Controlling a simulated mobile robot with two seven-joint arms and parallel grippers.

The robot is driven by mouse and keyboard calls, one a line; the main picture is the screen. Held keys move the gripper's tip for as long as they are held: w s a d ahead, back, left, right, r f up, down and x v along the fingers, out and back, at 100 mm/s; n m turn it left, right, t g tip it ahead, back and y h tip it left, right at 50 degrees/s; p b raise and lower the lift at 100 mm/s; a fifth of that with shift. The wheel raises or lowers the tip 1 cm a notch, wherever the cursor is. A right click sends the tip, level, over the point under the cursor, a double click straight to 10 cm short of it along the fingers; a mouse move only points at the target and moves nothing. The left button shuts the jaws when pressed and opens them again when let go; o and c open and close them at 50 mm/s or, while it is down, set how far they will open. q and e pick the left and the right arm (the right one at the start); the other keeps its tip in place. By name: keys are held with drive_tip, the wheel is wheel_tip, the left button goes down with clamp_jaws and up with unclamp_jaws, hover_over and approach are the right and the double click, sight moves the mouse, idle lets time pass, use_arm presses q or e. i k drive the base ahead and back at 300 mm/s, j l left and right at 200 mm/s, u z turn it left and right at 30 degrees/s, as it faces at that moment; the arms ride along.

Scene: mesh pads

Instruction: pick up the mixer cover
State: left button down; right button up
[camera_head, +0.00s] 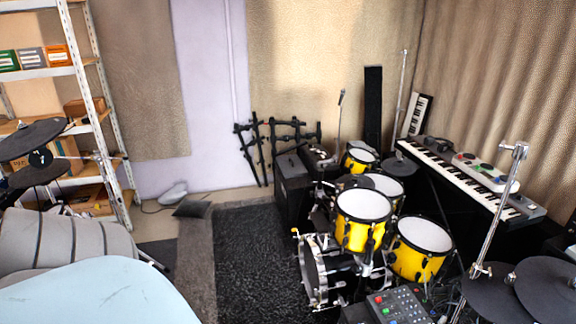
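A mixer (395,306) with red, green and pale knobs or buttons sits at the bottom edge, right of centre, partly cut off by the frame. I cannot make out a mixer cover for certain. A grey rounded object (172,192) lies on the floor by the pale door, with a dark flat piece (192,209) beside it; I cannot tell what either is. Neither of my grippers shows in the view.
Yellow drums (363,220) stand right of a dark rug (250,255), which has bare room. A keyboard (455,175) stands by the right curtain. A shelf (85,125) and dark cymbal pads (30,138) are at left. A light blue surface (95,295) fills the lower left.

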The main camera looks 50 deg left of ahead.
sight(290, 167)
drive_tip(key=u, duration=1.7)
drive_tip(key=i+j+u, duration=0.2)
drive_tip(key=i, duration=0.25)
drive_tip(key=i+u, duration=0.2)
drive_tip(key=i, duration=0.2)
drive_tip(key=i+u, duration=0.15)
drive_tip(key=i, duration=3.1)
drive_tip(key=i+j+z, duration=0.1)
drive_tip(key=i+z, duration=0.15)
drive_tip(key=i, duration=0.15)
drive_tip(key=i+j+z, duration=0.15)
drive_tip(key=i+z, duration=0.15)
drive_tip(key=i, duration=0.15)
drive_tip(key=i+j+z, duration=0.25)
drive_tip(key=i, duration=0.15)
drive_tip(key=i+j+z, duration=0.6)
drive_tip(key=j+z, duration=0.15)
drive_tip(key=i+j+z, duration=0.15)
drive_tip(key=j, duration=0.2)
drive_tip(key=j+z, duration=0.1)
drive_tip(key=j, duration=0.25)
drive_tip(key=i+j+z, duration=0.15)
drive_tip(key=j, duration=0.2)
